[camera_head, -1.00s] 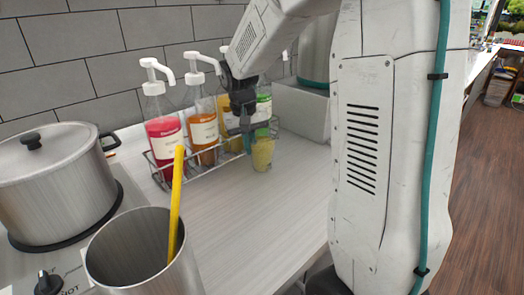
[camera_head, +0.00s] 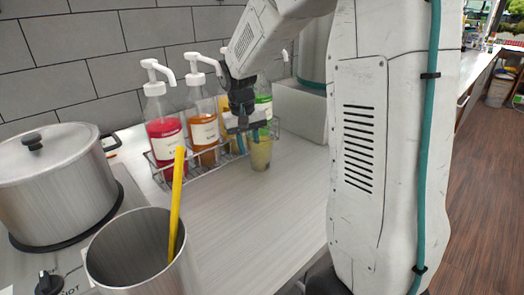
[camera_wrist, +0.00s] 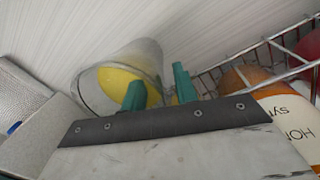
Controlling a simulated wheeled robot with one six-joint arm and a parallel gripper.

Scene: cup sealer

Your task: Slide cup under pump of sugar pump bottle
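A clear cup (camera_head: 261,155) with yellow contents stands on the counter in front of the bottle rack, near its right end. In the wrist view the cup (camera_wrist: 118,85) lies just beyond my fingers. My gripper (camera_head: 248,134) is above and close to the cup, and its teal fingers (camera_wrist: 157,78) are apart with nothing clamped between them. Pump bottles stand in the rack: red (camera_head: 164,128), orange (camera_head: 203,128), yellow (camera_head: 226,105) partly behind my gripper, and green (camera_head: 264,105). I cannot read which label says sugar. The orange bottle's label (camera_wrist: 285,118) starts with "HON".
The wire rack (camera_head: 195,173) borders the cup's left side. A grey box (camera_head: 300,108) stands behind it on the right. A metal container (camera_head: 140,255) with a yellow stick and a lidded pot (camera_head: 55,190) are at front left. The counter (camera_head: 240,215) in front of the cup is clear.

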